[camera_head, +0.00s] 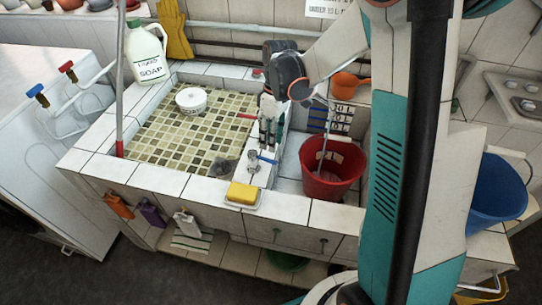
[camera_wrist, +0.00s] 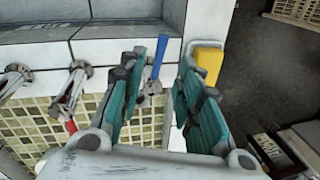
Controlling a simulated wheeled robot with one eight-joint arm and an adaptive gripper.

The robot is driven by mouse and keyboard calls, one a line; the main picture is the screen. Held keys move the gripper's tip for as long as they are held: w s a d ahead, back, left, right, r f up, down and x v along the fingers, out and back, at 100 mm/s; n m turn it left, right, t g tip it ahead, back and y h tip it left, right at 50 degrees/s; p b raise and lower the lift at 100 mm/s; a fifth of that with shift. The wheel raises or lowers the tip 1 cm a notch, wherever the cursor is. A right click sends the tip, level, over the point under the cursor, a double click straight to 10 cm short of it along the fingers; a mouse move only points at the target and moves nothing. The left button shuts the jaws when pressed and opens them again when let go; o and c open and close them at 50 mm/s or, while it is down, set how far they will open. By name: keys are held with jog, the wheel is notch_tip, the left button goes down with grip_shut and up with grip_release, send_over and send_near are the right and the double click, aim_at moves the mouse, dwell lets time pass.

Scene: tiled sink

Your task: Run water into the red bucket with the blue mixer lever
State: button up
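The red bucket (camera_head: 345,183) stands upright in the narrow bay right of the tiled basin in the head view. A thin pale line runs down into it; I cannot tell whether it is water or a pipe. The blue mixer lever (camera_head: 268,160) sits on a metal tap (camera_head: 253,161) on the ledge between basin and bay. In the wrist view the blue lever (camera_wrist: 158,56) shows between and beyond my fingertips. My gripper (camera_head: 271,146) points down above the ledge, just behind the lever. Its teal fingers are apart with nothing held between them in the wrist view (camera_wrist: 163,76).
A yellow sponge (camera_head: 242,193) lies on a dish near the lever. A red lever (camera_head: 247,116) is farther back on the ledge. A white tub (camera_head: 191,99) stands in the basin. A soap jug (camera_head: 147,52) stands behind left; a blue bucket (camera_head: 497,190) is at right.

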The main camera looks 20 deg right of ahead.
aim_at(263, 158)
jog(key=f, duration=0.2)
jog(key=f+b, duration=0.1)
jog(key=f, duration=0.1)
jog(key=s+f, duration=0.1)
jog(key=f, duration=0.1)
jog(key=shift+a+f+b, duration=0.1)
jog(key=shift+a+b, duration=0.2)
jog(key=shift+a, duration=0.1)
grip_shut()
